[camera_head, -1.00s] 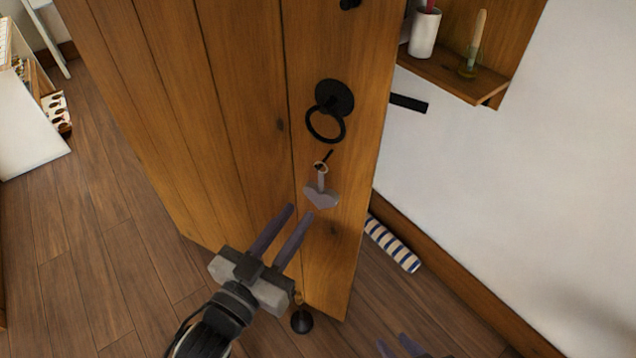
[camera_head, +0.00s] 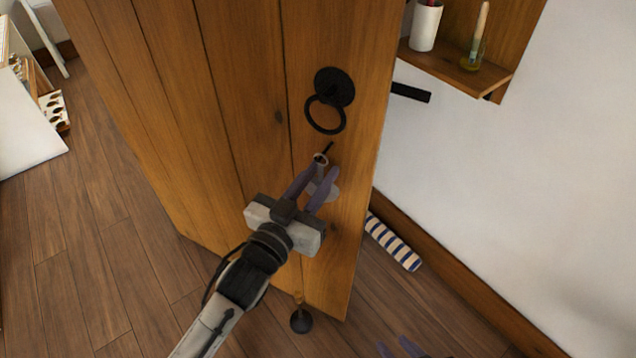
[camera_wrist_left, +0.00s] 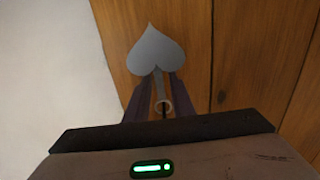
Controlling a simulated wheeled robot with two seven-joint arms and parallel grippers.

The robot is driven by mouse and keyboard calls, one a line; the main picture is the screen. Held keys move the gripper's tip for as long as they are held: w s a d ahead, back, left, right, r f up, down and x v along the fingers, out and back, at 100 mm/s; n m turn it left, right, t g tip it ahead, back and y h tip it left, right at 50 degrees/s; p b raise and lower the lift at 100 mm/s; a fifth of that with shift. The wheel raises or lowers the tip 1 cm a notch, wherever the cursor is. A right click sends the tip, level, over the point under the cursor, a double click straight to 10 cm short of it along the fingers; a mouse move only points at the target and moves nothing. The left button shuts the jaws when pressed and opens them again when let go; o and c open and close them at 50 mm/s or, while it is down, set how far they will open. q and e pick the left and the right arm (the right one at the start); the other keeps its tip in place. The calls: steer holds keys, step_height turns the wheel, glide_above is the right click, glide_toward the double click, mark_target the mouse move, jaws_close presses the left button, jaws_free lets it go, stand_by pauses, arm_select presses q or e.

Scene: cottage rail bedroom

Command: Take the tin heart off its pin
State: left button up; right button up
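The tin heart (camera_head: 331,193) is grey and hangs by a ring (camera_head: 320,159) from a dark pin (camera_head: 328,148) on the wooden door, below the ring handle. My left gripper (camera_head: 323,171) is at the heart, its fingers apart on either side of the heart's narrow stem. In the left wrist view the heart's broad part (camera_wrist_left: 155,52) shows beyond the fingertips (camera_wrist_left: 159,78), and the stem and ring lie between the fingers. Fingers partly hide the heart in the head view. My right gripper (camera_head: 399,348) shows only its parted fingertips at the bottom edge.
The door (camera_head: 240,120) has a black ring handle (camera_head: 326,114) just above the pin. A wall shelf (camera_head: 450,72) holds a white cup (camera_head: 425,27) and a candle holder (camera_head: 471,59). A striped roll (camera_head: 393,243) and a dark doorstop (camera_head: 301,319) are low down.

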arm_select(q)
jaws_close()
steer(key=shift+r, duration=0.1)
